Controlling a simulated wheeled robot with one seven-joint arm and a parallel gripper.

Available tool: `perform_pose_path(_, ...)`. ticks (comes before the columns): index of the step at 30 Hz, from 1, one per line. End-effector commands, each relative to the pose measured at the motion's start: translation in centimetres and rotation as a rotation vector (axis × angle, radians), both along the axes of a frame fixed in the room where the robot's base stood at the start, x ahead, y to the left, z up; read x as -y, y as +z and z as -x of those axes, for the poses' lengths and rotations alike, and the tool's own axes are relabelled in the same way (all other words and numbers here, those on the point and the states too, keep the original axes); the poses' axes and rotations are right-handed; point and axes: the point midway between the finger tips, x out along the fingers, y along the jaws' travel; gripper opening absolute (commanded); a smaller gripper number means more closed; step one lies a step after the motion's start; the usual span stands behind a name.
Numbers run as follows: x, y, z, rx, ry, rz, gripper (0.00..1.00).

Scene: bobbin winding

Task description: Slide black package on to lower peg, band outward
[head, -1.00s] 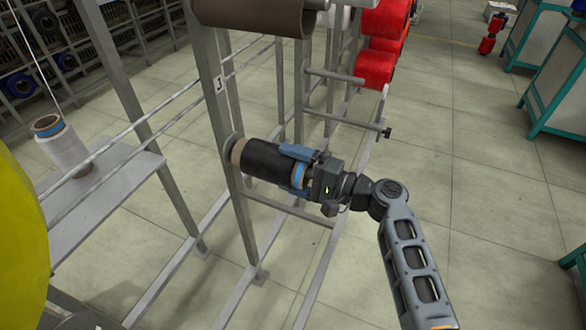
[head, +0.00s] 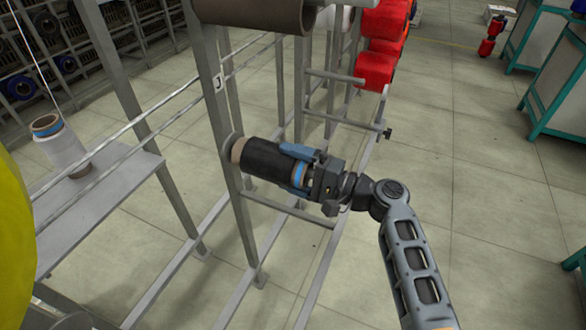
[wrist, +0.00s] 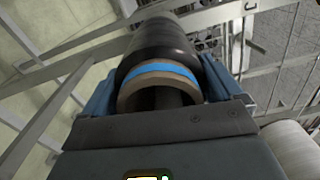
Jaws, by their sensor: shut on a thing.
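The black package (head: 268,163) lies nearly level at the lower peg of the grey frame post (head: 226,140). Its far end, with a tan core edge, is close to the disc (head: 232,142) at the post; the peg itself is hidden inside. The blue band (head: 299,175) is at the outer end, towards my gripper. My gripper (head: 297,165) is shut on the package, its blue fingers along the outer end. In the wrist view the package (wrist: 157,42) runs away from me, with the blue band (wrist: 160,70) and tan core rim nearest, between both fingers.
A large brown tube (head: 255,17) sits above on the same frame. Red packages (head: 383,45) hang further back. A white bobbin (head: 62,150) stands on the grey shelf (head: 100,185) at left.

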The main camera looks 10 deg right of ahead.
Motion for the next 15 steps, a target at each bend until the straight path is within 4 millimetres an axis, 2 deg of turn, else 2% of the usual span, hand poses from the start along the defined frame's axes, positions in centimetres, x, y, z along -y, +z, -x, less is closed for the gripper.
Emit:
perform_pose_path(1, -1.77, -0.61, -0.10, -0.003, 0.018, 0.015, 0.54)
perform_pose_path(14, -1.77, -0.61, -0.10, -0.003, 0.018, 0.015, 0.54)
perform_pose_path(15, -1.77, -0.61, -0.10, -0.003, 0.018, 0.015, 0.96)
